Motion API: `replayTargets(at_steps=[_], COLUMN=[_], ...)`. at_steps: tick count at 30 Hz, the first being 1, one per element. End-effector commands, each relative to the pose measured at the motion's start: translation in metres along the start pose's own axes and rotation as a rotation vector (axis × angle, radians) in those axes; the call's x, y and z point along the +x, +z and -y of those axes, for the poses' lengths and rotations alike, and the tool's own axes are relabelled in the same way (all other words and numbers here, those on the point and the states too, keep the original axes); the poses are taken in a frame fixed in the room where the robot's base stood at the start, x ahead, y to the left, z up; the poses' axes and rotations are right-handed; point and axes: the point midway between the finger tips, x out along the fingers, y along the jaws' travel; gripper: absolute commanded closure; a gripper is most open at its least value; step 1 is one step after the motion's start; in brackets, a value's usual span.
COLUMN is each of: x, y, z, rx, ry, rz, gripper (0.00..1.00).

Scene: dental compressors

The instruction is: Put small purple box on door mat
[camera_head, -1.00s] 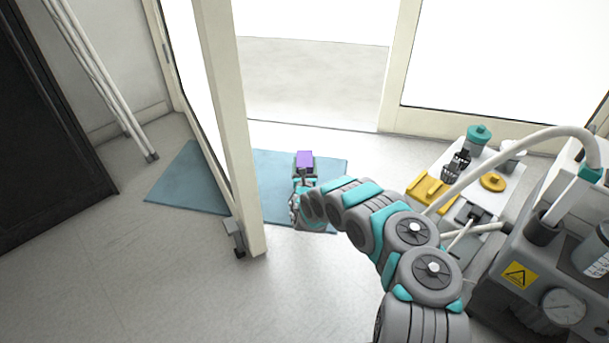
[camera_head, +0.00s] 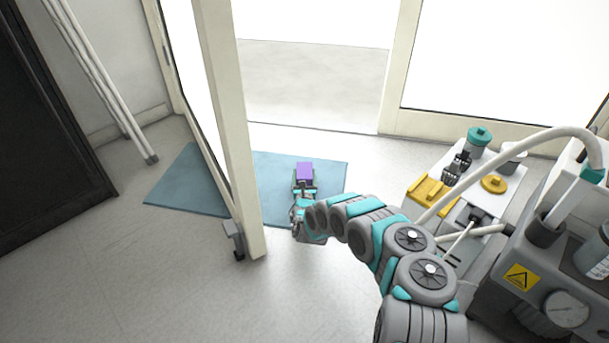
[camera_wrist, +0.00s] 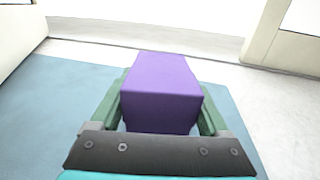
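The small purple box (camera_head: 304,172) is at the end of my arm, over the blue door mat (camera_head: 329,177) in the head view. In the wrist view the box (camera_wrist: 161,88) sits between the two green fingers of my gripper (camera_wrist: 161,108), one finger along each side, and they appear closed on it. The mat (camera_wrist: 50,100) spreads below and to the left there. I cannot tell whether the underside of the box touches the mat. My gripper also shows in the head view (camera_head: 304,188), pointing away from me.
An open glass door with a cream frame (camera_head: 232,120) stands across the mat's middle. A machine with a gauge (camera_head: 562,309) and a white surface holding yellow parts (camera_head: 428,190) are on the right. A dark cabinet (camera_head: 45,140) is at far left. Floor left of the mat is clear.

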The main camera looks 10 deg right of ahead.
Motion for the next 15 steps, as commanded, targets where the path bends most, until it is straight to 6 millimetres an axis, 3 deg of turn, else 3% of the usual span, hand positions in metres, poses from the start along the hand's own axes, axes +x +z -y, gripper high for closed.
replayTargets(at_steps=[5,15], x=[0.0000,0.0000], y=[0.0002,0.0030], z=[0.0001,0.0007], rx=[0.000,-0.001], ry=[0.000,-0.001], rz=[0.000,-0.001], gripper=[0.00,0.00])
